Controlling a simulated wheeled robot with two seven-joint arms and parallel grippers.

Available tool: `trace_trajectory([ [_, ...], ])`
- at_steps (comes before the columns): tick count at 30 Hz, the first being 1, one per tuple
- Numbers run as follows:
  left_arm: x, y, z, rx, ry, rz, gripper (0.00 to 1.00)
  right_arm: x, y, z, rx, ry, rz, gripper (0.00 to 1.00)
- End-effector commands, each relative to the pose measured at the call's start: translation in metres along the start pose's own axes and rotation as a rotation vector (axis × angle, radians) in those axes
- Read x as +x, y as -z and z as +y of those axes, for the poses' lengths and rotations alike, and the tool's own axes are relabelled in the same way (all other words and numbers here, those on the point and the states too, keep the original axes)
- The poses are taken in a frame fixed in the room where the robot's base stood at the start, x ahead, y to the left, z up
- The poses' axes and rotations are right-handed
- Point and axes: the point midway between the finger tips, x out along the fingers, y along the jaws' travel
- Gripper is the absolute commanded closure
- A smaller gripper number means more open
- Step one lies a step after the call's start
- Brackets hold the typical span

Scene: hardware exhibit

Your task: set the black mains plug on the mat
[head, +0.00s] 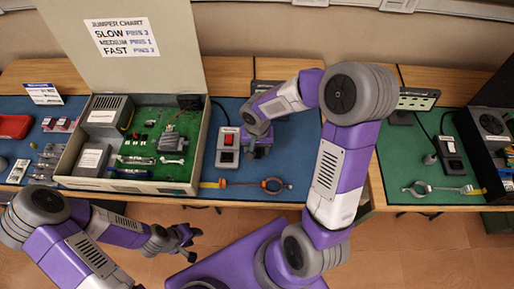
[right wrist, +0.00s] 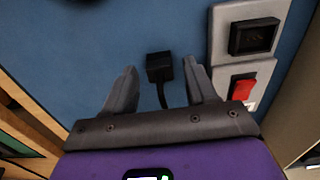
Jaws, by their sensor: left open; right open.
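The black mains plug (right wrist: 159,67) shows in the right wrist view over the blue mat (right wrist: 100,45), with its dark cable running down between my fingers. My right gripper (right wrist: 160,72) is open, with one fingertip on each side of the plug and gaps to it. I cannot tell whether the plug touches the mat. In the head view the right gripper (head: 257,150) is low over the blue mat (head: 222,180), beside the socket unit, and hides the plug. My left gripper (head: 184,241) is open and empty in front of the table, away from the mat.
The socket unit (head: 228,147) with a red switch stands just left of the right gripper; its black socket (right wrist: 253,36) shows in the right wrist view. An open case (head: 145,188) stands further left.

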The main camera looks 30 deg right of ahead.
Motion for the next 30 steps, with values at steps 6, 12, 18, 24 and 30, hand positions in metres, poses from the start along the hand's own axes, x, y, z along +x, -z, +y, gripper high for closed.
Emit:
trace_trajectory([
  [6, -0.01, 0.0, 0.004, 0.0, 0.0, 0.0, 0.57, -0.023, 0.001, -0.001, 0.001, 0.001, 0.005, 0.43],
  [12, -0.023, -0.001, 0.009, 0.0, 0.0, 0.0, 0.57, -0.069, 0.001, -0.001, 0.001, 0.003, 0.005, 0.43],
  [18, -0.031, -0.001, 0.012, 0.0, 0.0, 0.0, 0.57, -0.105, 0.001, 0.0, 0.0, 0.002, 0.004, 0.43],
  [24, -0.034, -0.002, 0.013, 0.0, 0.0, 0.0, 0.57, -0.122, 0.0, 0.0, 0.0, 0.0, 0.001, 0.43],
  [30, -0.034, -0.002, 0.013, 0.0, 0.0, 0.0, 0.57, -0.123, 0.0, 0.0, 0.0, 0.0, 0.0, 0.43],
])
